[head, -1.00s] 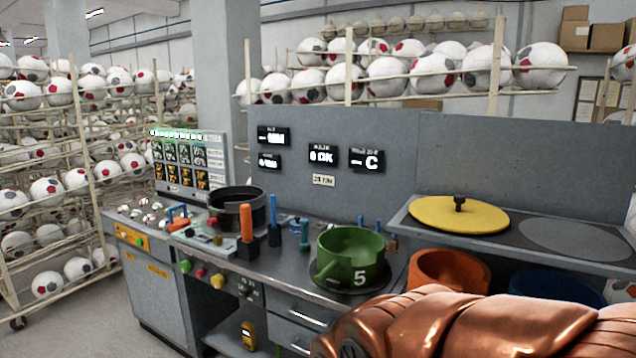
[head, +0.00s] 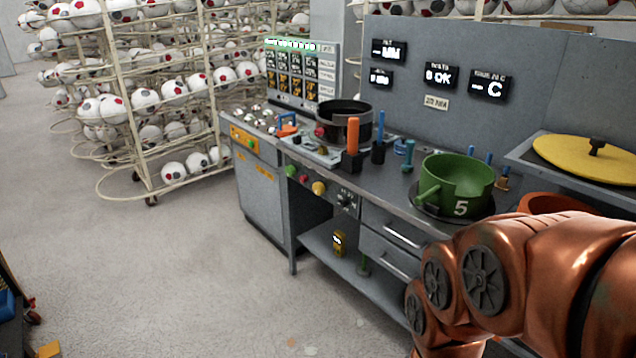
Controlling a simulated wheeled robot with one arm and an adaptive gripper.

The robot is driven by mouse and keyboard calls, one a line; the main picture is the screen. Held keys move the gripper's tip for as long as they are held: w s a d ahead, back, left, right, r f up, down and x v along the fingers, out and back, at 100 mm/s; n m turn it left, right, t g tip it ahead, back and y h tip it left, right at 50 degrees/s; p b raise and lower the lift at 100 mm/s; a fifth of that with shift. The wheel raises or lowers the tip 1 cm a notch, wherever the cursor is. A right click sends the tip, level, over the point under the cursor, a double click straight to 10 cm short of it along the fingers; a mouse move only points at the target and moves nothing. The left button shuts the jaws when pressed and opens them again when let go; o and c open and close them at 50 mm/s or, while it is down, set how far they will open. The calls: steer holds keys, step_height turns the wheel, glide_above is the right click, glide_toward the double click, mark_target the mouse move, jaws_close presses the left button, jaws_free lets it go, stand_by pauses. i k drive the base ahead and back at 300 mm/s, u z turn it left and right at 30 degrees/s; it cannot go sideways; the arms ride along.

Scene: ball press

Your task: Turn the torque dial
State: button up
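A small dark dial (head: 346,200) with pale markings sits on the front panel of the workbench, right of the coloured buttons. It looks like the torque dial, but its label and setting are too small to read. My copper-coloured arm fills the lower right of the head view, in front of the bench's right part. My gripper itself does not show, so its fingers and anything in them are hidden from me. Nothing of my arm touches the dial in this view.
On the bench stand a green pot marked 5 (head: 462,180), a black ring-shaped pot (head: 344,119), an orange lever (head: 352,139) and blue pegs. A yellow lid (head: 590,160) lies on the right shelf. Ball racks (head: 165,90) stand at the left. The floor (head: 190,270) before the bench is clear.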

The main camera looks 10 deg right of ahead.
mark_target(343, 201)
steer(key=u, duration=0.5)
steer(key=k, duration=1.1)
steer(key=z, duration=0.35)
steer(key=i, duration=1.4)
steer(key=u, duration=0.65)
steer(key=i, duration=0.35)
steer(key=u, duration=0.3)
